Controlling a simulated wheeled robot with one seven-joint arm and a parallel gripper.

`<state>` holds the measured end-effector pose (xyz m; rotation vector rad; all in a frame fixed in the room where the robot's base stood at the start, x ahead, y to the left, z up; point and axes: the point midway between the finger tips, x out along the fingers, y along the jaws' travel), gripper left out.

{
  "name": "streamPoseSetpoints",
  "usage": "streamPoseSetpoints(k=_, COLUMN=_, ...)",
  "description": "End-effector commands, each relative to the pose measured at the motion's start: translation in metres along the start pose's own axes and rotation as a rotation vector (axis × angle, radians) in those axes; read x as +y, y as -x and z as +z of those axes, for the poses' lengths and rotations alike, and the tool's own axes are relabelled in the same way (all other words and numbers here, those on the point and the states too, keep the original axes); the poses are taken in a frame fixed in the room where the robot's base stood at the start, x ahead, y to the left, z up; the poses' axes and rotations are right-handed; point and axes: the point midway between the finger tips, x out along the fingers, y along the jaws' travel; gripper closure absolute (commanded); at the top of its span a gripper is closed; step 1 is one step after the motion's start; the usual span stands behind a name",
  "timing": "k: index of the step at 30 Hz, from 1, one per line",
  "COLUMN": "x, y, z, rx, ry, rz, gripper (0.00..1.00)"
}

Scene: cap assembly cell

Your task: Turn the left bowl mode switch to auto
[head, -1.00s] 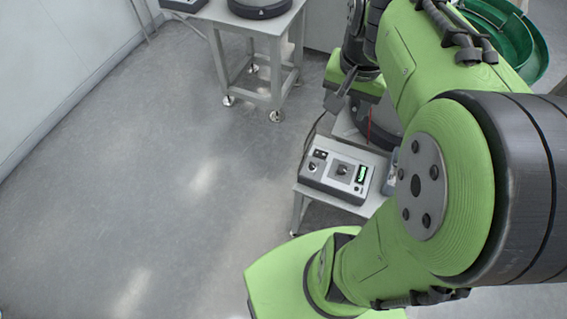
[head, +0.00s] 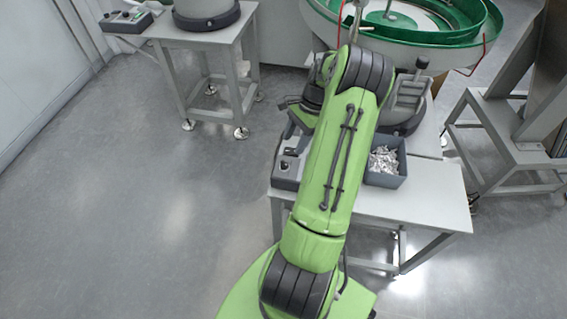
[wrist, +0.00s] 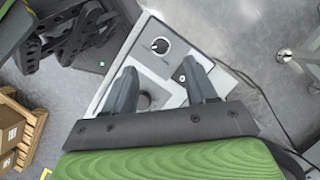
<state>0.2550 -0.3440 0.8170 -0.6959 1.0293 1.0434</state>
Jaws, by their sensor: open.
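In the wrist view my gripper (wrist: 160,66) is open, with its two dark fingers over a grey control box (wrist: 137,62). A round knob (wrist: 160,45) with a pale pointer lies just beyond the fingertips. A second dark knob (wrist: 145,98) shows between the fingers, and a small dark switch (wrist: 182,77) is beside the right finger. I cannot read the labels or tell which is the mode switch.
A grey bin of shiny parts (head: 385,180) stands on the near table (head: 425,195), right of my arm. A green bowl feeder (head: 440,30) is behind. Another table (head: 195,100) at the back left carries a second control box (head: 127,22). The floor at left is clear.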

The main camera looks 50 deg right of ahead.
Motion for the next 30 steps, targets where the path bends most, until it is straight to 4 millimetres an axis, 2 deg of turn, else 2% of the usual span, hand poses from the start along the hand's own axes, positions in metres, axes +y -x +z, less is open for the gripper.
streamPoseSetpoints(k=1, x=0.001, y=-0.018, z=-0.001, rx=-0.003, ry=0.002, rz=0.004, gripper=0.43)
streamPoseSetpoints(k=3, x=0.000, y=-0.035, z=-0.001, rx=-0.003, ry=0.002, rz=0.003, gripper=0.43)
streamPoseSetpoints(k=9, x=0.000, y=-0.073, z=-0.001, rx=-0.001, ry=0.002, rz=0.002, gripper=0.43)
streamPoseSetpoints(k=13, x=0.000, y=-0.083, z=0.000, rx=0.000, ry=0.003, rz=0.001, gripper=0.43)
streamPoseSetpoints(k=20, x=0.000, y=-0.083, z=0.000, rx=0.001, ry=0.002, rz=0.000, gripper=0.43)
streamPoseSetpoints(k=23, x=0.000, y=-0.083, z=0.000, rx=0.001, ry=0.002, rz=0.000, gripper=0.55)
streamPoseSetpoints(k=30, x=0.000, y=-0.082, z=0.000, rx=0.001, ry=0.002, rz=0.000, gripper=0.92)
